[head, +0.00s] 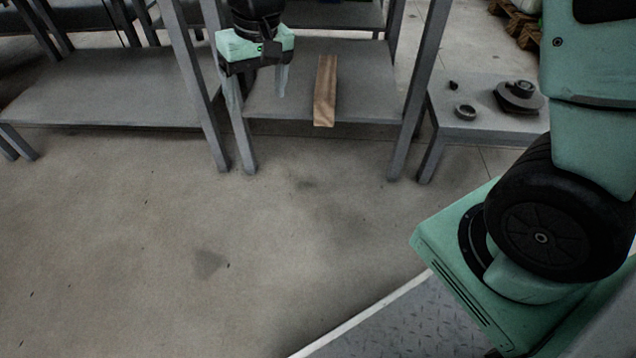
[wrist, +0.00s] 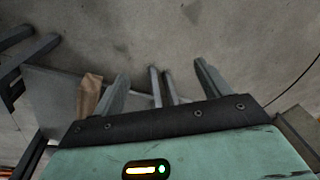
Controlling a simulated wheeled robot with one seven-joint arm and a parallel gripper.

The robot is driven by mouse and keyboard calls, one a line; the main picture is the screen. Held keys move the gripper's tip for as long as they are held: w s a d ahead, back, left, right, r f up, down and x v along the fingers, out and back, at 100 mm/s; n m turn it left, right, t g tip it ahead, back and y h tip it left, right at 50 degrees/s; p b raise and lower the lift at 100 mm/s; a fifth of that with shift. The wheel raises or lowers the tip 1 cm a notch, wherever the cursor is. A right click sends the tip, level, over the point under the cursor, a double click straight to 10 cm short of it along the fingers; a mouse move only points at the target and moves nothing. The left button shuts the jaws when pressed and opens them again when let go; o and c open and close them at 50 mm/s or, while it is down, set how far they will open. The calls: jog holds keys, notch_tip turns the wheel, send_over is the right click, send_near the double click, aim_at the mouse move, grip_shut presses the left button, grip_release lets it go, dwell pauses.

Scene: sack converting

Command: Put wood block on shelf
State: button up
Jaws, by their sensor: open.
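A long brown wood block (head: 325,90) lies on the grey shelf (head: 365,95) between metal posts, its near end at or slightly past the shelf's front edge. My gripper (head: 257,90) is open and empty, to the left of the block and apart from it, with its fingers pointing down. In the wrist view the open fingers of my gripper (wrist: 160,80) show with nothing between them. The wood block (wrist: 88,95) shows there just left of the left finger, over the grey shelf (wrist: 50,95).
A wider grey shelf (head: 110,95) stands to the left. A low grey table (head: 465,130) at the right holds a dark round part (head: 519,97), a ring (head: 465,112) and a small dark piece (head: 453,85). Upright posts (head: 420,85) flank the shelf. The floor in front is clear.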

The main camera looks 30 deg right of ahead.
jog(key=s+a+n+g, duration=0.1)
jog(key=s+n, duration=0.5)
jog(key=s, duration=1.9)
jog(key=shift+s+a+r+n+h, duration=0.15)
jog(key=shift+a+r+n+h, duration=0.15)
jog(key=shift+a+r+h, duration=0.15)
